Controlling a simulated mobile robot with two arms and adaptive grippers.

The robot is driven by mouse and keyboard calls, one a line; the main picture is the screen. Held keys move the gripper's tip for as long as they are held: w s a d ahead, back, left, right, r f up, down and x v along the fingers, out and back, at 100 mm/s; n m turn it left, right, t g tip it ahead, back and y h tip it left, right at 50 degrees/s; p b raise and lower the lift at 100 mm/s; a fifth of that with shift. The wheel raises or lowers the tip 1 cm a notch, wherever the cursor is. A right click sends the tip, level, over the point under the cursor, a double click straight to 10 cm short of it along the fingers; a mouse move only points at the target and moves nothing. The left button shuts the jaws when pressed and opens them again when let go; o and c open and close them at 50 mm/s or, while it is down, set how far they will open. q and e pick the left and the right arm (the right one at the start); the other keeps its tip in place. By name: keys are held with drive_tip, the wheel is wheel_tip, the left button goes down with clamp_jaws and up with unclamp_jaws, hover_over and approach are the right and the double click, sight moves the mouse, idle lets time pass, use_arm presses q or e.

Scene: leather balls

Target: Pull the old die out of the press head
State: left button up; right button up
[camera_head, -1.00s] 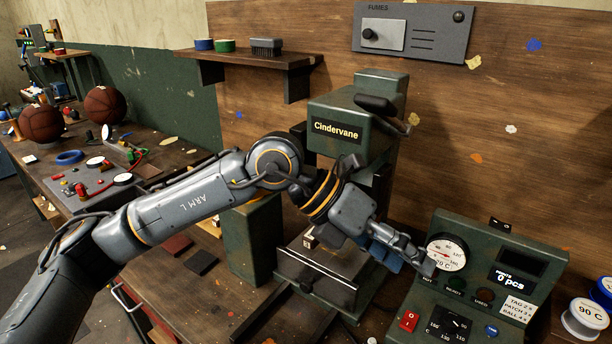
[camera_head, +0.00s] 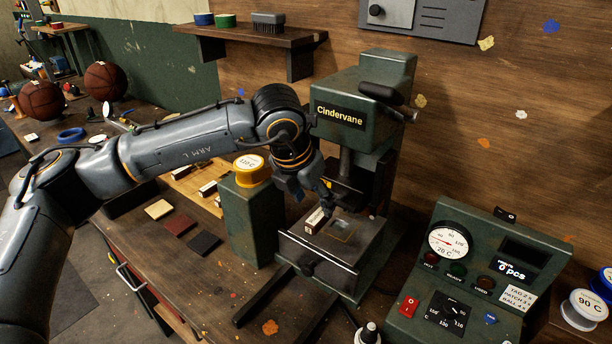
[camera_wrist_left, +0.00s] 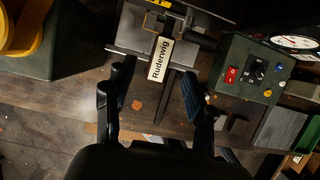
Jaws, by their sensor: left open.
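The green press (camera_head: 345,100) labelled Cindervane stands at the centre. Its head has a dark ram (camera_head: 346,162) with a dark, yellow-edged part (camera_head: 345,190) below it; I cannot tell whether that part is the old die. A small block with a pale label (camera_head: 316,220) lies on the press bed (camera_head: 325,262). In the left wrist view its label (camera_wrist_left: 161,60) reads Ruderwig. My left gripper (camera_head: 318,190) is beside the ram, above the bed's left part. In the wrist view its fingers (camera_wrist_left: 155,95) are spread and empty, with the block beyond them.
A green post with a yellow cap (camera_head: 250,168) stands left of the press. The control box (camera_head: 465,270) is to the right. Several labelled blocks (camera_head: 208,188) lie on a wooden board behind the post. Coloured squares (camera_head: 179,224) lie on the table. A wall shelf (camera_head: 260,36) is above.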

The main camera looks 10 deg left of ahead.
sight(319, 214)
use_arm(q)
drive_tip(key=p+x, duration=0.1)
drive_tip(key=x, duration=0.4)
drive_tip(key=shift+w+d+f, duration=0.1)
drive_tip(key=shift+w+f, duration=0.05)
drive_tip(key=shift+f, duration=0.2)
drive_tip(key=shift+c, duration=0.2)
clamp_jaws()
